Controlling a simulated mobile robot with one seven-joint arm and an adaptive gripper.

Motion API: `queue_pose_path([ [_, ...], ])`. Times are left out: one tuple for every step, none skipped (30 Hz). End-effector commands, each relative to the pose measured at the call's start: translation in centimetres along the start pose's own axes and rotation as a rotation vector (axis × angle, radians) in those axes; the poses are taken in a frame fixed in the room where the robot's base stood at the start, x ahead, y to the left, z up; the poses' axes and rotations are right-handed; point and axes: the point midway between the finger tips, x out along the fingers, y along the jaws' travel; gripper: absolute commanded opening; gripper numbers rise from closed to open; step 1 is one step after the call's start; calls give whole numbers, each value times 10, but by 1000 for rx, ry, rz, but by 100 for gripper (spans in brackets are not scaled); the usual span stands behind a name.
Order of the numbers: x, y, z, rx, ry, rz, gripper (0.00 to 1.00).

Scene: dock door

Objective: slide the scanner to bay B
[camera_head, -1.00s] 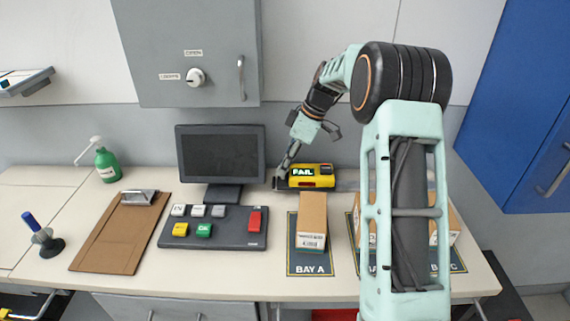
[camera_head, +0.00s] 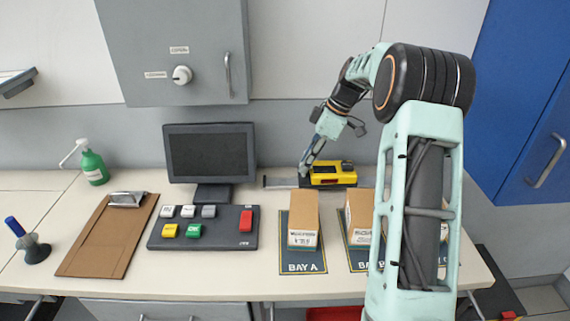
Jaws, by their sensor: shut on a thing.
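The yellow and black scanner (camera_head: 333,173) sits on a dark rail (camera_head: 280,182) along the back of the bench. It stands between the line of bay A and the line of bay B. My gripper (camera_head: 304,174) is shut on the scanner's left end; the exact grip is small and partly hidden. The bay A mat (camera_head: 303,268) holds a cardboard box (camera_head: 303,220). The bay B mat (camera_head: 366,267) holds another box (camera_head: 358,217), and my arm covers its right part. Bay C is mostly hidden behind my arm. No readable text shows on the scanner.
A monitor (camera_head: 210,153), a button panel (camera_head: 205,228), a clipboard (camera_head: 108,235), a green pump bottle (camera_head: 94,168) and a blue-handled stamp (camera_head: 30,243) are on the left. A grey cabinet (camera_head: 172,50) hangs above. The visible rail left of the scanner is clear.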

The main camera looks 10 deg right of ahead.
Motion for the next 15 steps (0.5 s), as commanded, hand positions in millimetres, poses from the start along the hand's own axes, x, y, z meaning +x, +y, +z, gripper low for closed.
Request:
queue_pose_path([
  [-5, 3, 13, 5, 1, 2, 0],
  [-8, 4, 19, 6, 1, 2, 0],
  [-11, 5, 27, 5, 1, 1, 0],
  [-14, 6, 32, 4, 0, 1, 0],
  [-16, 7, 37, 4, 0, 1, 0],
  [-19, 8, 44, 4, 0, 2, 0],
  [-20, 8, 47, 4, 0, 1, 0],
  [-22, 9, 51, 3, 0, 0, 0],
  [-23, 9, 55, 3, 0, 0, 0],
  [-24, 10, 58, 3, 0, 0, 0],
  [-25, 10, 60, 3, 0, 0, 0],
  [-26, 11, 62, 2, 0, 0, 0],
  [-27, 11, 63, 2, 0, 0, 0],
  [-27, 11, 64, 2, 0, 0, 0],
  [-27, 11, 65, 1, 0, 0, 0],
])
